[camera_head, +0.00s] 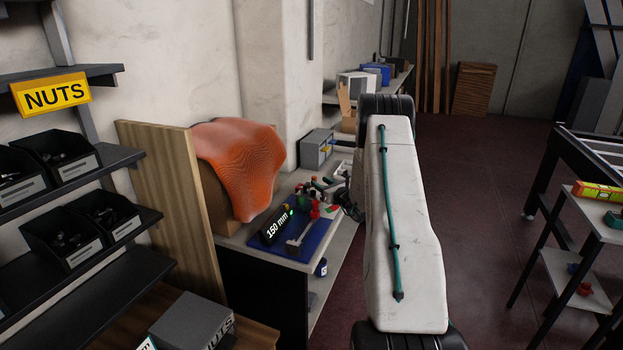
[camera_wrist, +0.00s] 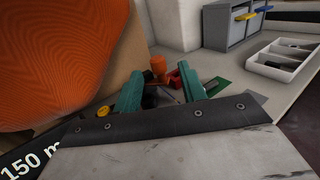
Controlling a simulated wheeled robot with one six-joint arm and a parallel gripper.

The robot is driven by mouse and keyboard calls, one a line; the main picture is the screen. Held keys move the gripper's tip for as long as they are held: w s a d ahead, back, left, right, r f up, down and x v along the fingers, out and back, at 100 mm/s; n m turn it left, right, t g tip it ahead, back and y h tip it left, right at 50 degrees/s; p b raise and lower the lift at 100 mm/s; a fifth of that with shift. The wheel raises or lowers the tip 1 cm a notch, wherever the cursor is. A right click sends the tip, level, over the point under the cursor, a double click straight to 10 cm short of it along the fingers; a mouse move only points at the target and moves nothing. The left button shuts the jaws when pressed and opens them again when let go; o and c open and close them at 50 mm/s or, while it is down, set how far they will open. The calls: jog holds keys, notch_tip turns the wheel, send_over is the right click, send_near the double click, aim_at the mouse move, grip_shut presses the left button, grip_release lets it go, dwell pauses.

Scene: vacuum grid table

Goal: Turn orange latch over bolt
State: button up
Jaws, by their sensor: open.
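My gripper (camera_wrist: 160,82) shows in the wrist view as two teal fingers set well apart, open. Beyond the gap between the fingertips stands a small orange upright piece (camera_wrist: 158,66); I cannot tell whether it is the latch. A red piece (camera_wrist: 174,78) is just right of it, close to the right finger. Dark parts lie low between the fingers, and no bolt can be made out. In the head view my gripper is mostly hidden behind my white arm, at the right side of a bench with a cluster of small red, green and dark parts (camera_head: 315,208).
A large orange ribbed cover (camera_wrist: 55,55) hangs close on the left. A grey drawer box (camera_wrist: 228,22) and a white tray (camera_wrist: 284,60) stand behind right. Bare bench top lies before the tray.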

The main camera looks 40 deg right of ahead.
jog(key=w, duration=0.6)
jog(key=shift+w+d, duration=0.3)
jog(key=shift+d, duration=0.05)
grip_shut()
